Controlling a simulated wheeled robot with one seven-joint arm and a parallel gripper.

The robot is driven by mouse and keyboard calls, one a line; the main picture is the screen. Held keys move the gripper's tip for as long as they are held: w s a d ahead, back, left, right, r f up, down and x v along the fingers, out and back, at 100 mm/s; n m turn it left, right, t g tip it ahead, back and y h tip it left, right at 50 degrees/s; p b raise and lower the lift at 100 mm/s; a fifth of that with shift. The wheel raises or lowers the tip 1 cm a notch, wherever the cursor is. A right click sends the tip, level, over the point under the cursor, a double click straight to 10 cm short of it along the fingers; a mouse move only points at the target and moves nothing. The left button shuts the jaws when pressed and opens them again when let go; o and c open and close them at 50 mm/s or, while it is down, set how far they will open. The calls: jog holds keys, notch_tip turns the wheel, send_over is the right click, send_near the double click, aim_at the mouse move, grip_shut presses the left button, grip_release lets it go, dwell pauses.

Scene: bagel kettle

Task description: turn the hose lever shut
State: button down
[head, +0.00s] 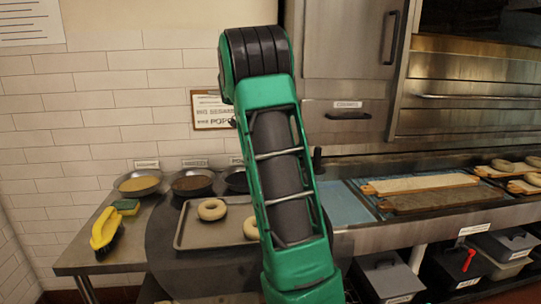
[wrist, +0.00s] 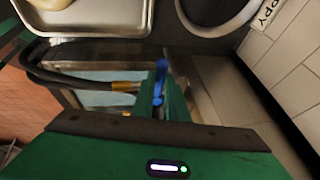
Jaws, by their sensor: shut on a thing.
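In the wrist view the hose lever (wrist: 158,84) is a narrow blue handle at mid-frame. A black hose (wrist: 60,78) with a brass-coloured fitting (wrist: 124,86) comes in from the left and ends close to the lever. My gripper (wrist: 163,88) shows there as green fingers seen nearly edge-on, shut on the blue lever. The fingers partly hide the lever and its valve, so its exact angle is hard to read. In the head view my own green arm fills the middle, and the lever, hose and gripper are not visible.
A metal tray (head: 189,240) with bagels lies on the counter near my arm. A blue-bottomed sink area (head: 348,222) and bagel boards (head: 430,200) lie to the right.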

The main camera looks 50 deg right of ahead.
jog(key=shift+w+r, duration=0.15)
jog(key=shift+w, duration=0.1)
jog(key=c, duration=1.7)
grip_release()
jog(key=shift+a, duration=0.1)
jog(key=shift+c, duration=0.2)
jog(key=shift+s, duration=0.1)
jog(key=v, duration=1)
jog(key=shift+a+r, duration=0.15)
jog(key=shift+r, duration=0.1)
